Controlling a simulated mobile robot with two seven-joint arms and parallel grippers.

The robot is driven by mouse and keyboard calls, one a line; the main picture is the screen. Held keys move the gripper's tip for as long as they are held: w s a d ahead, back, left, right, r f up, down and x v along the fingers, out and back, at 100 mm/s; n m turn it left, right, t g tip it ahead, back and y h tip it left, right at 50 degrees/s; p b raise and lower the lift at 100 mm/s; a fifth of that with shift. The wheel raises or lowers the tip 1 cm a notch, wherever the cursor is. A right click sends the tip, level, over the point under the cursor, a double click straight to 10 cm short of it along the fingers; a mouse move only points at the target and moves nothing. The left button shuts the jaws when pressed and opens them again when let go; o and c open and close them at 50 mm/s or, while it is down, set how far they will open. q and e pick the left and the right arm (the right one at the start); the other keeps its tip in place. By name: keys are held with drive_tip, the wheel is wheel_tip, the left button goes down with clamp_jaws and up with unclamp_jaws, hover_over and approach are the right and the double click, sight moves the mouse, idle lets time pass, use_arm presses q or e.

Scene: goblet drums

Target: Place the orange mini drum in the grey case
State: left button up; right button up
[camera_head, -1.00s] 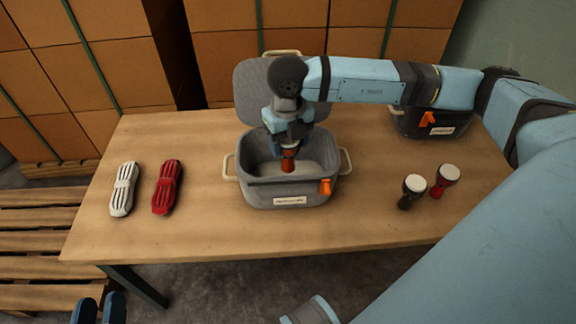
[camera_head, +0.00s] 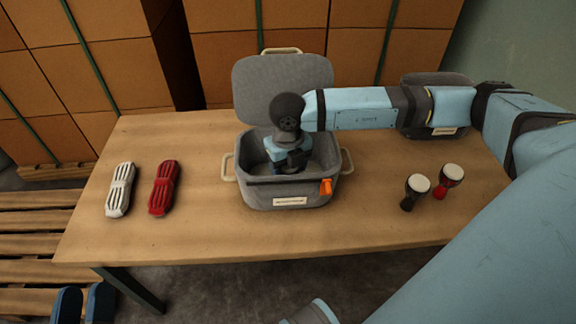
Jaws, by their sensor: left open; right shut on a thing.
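The grey case (camera_head: 257,193) stands open in the middle of the table, with its lid (camera_head: 270,85) raised at the back. It has cream handles and an orange latch on the front. My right gripper (camera_head: 291,166) reaches down inside the case. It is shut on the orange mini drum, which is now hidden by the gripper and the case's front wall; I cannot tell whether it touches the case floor. My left gripper (camera_head: 83,304) is open and empty at the bottom left, in front of the table and only partly in view.
Two small drums, one dark (camera_head: 416,188) and one red (camera_head: 449,181), stand right of the case. A white shaker-like object (camera_head: 121,189) and a red one (camera_head: 164,188) lie on the left. Another grey case (camera_head: 437,79) is partly behind my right arm.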

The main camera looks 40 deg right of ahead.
drive_tip(key=o, duration=0.9)
drive_tip(key=shift+f, duration=0.1)
